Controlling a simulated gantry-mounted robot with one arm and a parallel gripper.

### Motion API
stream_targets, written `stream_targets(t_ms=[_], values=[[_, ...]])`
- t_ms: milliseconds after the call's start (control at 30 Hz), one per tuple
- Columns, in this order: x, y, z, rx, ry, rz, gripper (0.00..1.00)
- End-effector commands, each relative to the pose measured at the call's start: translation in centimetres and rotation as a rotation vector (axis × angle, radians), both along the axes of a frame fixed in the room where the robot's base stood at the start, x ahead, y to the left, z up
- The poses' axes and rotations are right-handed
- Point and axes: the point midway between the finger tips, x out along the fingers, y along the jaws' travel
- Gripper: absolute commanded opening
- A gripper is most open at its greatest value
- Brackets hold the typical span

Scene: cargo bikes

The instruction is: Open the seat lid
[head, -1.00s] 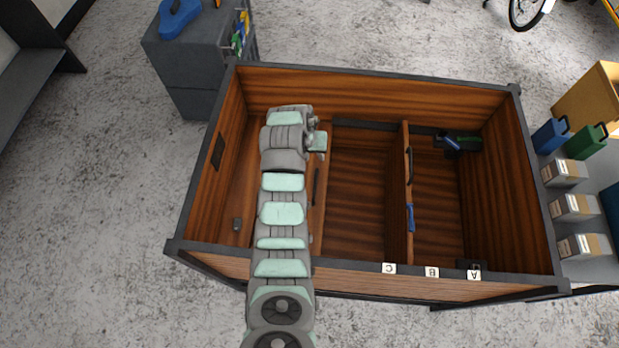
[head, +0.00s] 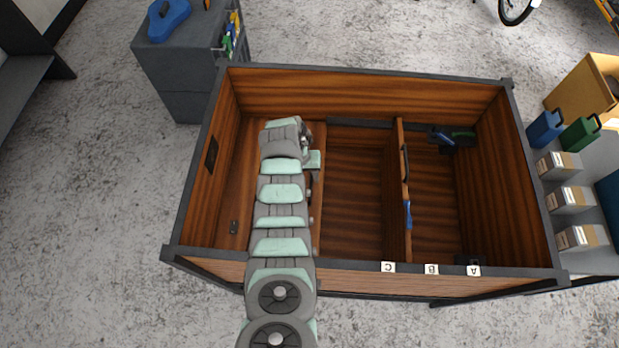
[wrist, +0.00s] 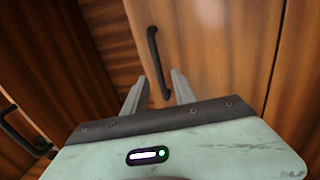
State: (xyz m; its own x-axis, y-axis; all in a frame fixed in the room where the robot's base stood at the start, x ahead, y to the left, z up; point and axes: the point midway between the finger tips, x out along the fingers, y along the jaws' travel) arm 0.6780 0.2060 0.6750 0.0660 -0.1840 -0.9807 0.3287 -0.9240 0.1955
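The seat lid (head: 243,190) is a brown wooden panel at the left of the cargo box in the head view. It lies shut, partly hidden by my arm. In the wrist view the lid (wrist: 215,50) carries a black bar handle (wrist: 153,55). My gripper (wrist: 156,88) is open, with its two fingers apart and the handle's near end showing between them. I cannot tell whether the fingers reach down around the handle or touch it. In the head view my gripper (head: 312,160) is over the lid's right side, its fingers mostly hidden.
The box's dark rim (head: 365,72) surrounds the work space. To the right stands an upright divider (head: 401,190) with a black handle (head: 405,163) and a blue item (head: 408,213). The middle compartment (head: 355,190) looks empty. A grey cabinet (head: 180,75) stands outside, behind left.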

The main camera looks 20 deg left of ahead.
Motion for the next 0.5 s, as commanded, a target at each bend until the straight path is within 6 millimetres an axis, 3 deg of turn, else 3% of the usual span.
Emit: stream_targets(t_ms=[200, 500], values=[[-0.1, -0.3, -1.3, -0.001, 0.004, -0.001, 0.33], [0.0, -0.3, -1.5, 0.001, 0.000, -0.001, 0.33]])
